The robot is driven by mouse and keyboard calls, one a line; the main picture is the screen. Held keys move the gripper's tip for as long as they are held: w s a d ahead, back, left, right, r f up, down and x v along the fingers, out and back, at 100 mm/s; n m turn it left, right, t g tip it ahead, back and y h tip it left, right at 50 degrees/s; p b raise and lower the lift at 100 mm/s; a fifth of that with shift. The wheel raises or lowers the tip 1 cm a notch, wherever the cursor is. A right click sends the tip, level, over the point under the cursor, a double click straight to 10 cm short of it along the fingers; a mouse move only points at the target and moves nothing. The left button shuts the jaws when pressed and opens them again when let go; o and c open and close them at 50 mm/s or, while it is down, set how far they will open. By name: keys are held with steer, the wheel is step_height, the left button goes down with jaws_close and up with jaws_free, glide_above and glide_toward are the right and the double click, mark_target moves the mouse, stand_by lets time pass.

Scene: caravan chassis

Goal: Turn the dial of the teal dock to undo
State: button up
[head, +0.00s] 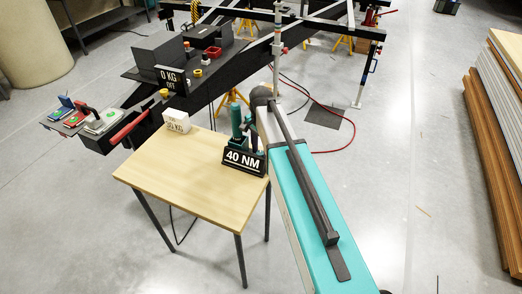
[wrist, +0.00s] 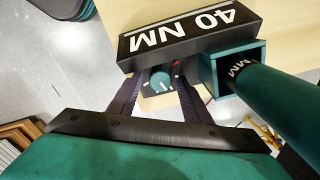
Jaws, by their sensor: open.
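The teal dock (wrist: 228,70) stands on the wooden table, with a black sign (head: 243,160) reading 40 NM at its front. In the wrist view the sign (wrist: 180,35) is upside down. A teal tool (wrist: 270,100) stands in the dock's socket. The small round teal dial (wrist: 160,80), with a pale mark, sits on a dark base beside the socket. My gripper (wrist: 157,84) is open, with its two dark fingers on either side of the dial. I cannot tell whether they touch it. In the head view my arm hides the gripper and dial.
Stacked boards (head: 495,120) stand at right.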

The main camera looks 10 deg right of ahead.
steer(key=c, duration=1)
steer(key=shift+c, duration=0.2)
steer(key=shift+n, duration=0.3)
steer(key=n, duration=0.6)
steer(key=shift+w+n, duration=0.1)
steer(key=shift+n, duration=0.2)
steer(key=n, duration=0.6)
steer(key=shift+a, duration=0.15)
